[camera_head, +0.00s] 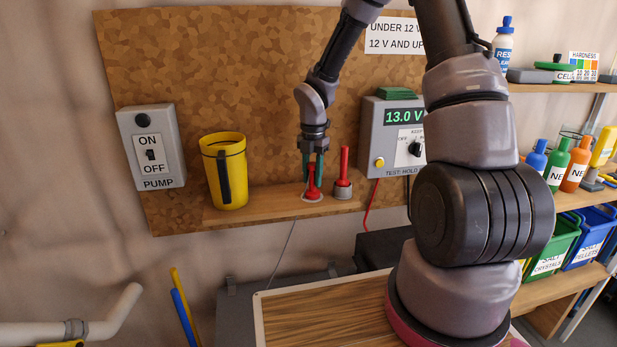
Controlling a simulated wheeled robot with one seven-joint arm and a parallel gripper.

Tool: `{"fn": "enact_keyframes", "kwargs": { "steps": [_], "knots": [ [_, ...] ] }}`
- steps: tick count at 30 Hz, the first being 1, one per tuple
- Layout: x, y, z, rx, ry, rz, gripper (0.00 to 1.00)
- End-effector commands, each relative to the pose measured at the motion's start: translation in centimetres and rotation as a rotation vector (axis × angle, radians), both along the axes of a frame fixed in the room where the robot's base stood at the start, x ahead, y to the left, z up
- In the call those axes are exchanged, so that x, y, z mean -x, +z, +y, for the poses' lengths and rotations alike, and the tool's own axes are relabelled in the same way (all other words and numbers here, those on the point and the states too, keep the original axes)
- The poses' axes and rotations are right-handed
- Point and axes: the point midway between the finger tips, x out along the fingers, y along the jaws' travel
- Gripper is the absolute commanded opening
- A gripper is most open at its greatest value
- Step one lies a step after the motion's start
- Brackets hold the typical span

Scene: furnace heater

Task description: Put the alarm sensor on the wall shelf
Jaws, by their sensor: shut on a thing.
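My gripper (312,175) reaches down to the wall shelf (265,204), its teal fingers shut on a small red piece with a pale disc-like base (313,197). I take this to be the alarm sensor, though no label shows. Its base appears to be at the shelf surface; I cannot tell whether it fully rests there. A second red-topped piece with a grey round base (342,190) stands upright just to the right, apart from the fingers. The fingers partly hide the held piece.
A yellow cup (224,172) with a black strip stands left on the shelf. A pump switch box (151,146) and a tester reading 13.0 V (397,135) flank the shelf. A thin grey wire (282,255) hangs below it. Side shelves with bottles and bins (556,250) are at right.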

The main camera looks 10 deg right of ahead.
Motion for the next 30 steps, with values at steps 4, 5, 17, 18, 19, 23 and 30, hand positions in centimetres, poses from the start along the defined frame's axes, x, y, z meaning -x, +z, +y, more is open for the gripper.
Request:
{"fn": "enact_keyframes", "kwargs": {
  "steps": [4,5,17,18,19,23,30],
  "knots": [
    [0.0,-0.3,0.1,0.0,0.001,0.0,0.0],
    [0.0,-0.3,0.1,0.0,0.0,0.0,0.4],
    [0.0,-0.1,0.1,0.0,0.0,0.0,0.66],
    [0.0,0.1,0.1,0.0,0.0,-0.001,0.66],
    [0.0,0.3,0.0,0.0,0.0,-0.001,0.66],
    [-0.1,2.1,0.0,0.0,-0.002,-0.004,0.66],
    [0.0,7.4,-0.1,0.0,-0.002,-0.006,0.66]
  ]
}}
